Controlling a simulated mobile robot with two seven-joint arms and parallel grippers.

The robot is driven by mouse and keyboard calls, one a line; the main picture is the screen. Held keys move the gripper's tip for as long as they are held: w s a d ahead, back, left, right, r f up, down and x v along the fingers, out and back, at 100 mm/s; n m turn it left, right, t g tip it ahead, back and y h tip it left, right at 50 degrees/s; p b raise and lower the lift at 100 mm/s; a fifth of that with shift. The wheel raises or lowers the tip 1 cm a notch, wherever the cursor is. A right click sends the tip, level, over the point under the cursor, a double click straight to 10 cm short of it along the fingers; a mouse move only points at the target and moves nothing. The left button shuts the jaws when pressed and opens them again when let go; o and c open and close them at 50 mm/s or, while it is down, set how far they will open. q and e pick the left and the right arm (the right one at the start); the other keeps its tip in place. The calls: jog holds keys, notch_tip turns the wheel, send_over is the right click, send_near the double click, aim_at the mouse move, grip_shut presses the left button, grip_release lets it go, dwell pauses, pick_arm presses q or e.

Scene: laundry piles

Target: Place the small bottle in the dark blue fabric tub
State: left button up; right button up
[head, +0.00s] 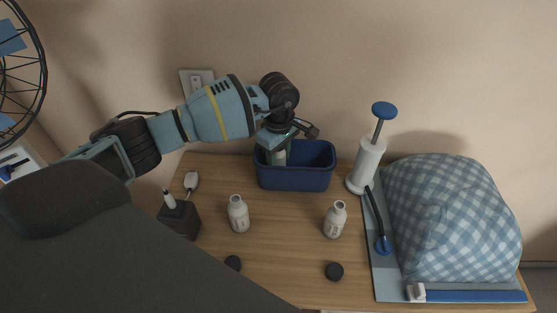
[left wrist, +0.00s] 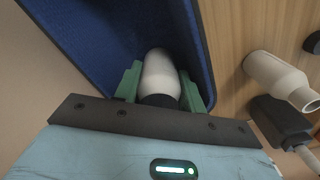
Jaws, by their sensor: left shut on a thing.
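The dark blue fabric tub (head: 310,180) stands at the back middle of the wooden table. My left gripper (head: 275,157) points down into the left part of the tub. In the left wrist view, its green fingers (left wrist: 162,88) are shut on a small white bottle (left wrist: 160,72) with a dark cap. The bottle is within the tub walls (left wrist: 95,45); I cannot tell whether it touches the floor. In the head view the gripper and the tub rim mostly hide it. My right gripper is not in view.
Two open white bottles (head: 238,214) (head: 335,220) stand in front of the tub, with black caps (head: 233,262) (head: 334,271) nearby. A dark box (head: 180,217) is at left. A white pump (head: 368,160) and a checkered bundle (head: 450,215) fill the right.

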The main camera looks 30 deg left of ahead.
pick_arm(q)
jog(key=shift+f, duration=0.85)
jog(key=shift+f, duration=0.2)
jog(key=o, duration=0.8)
jog(key=shift+c, duration=0.2)
jog(key=shift+r, duration=0.15)
notch_tip(320, 180, up, 12)
jog(key=shift+r, duration=0.1)
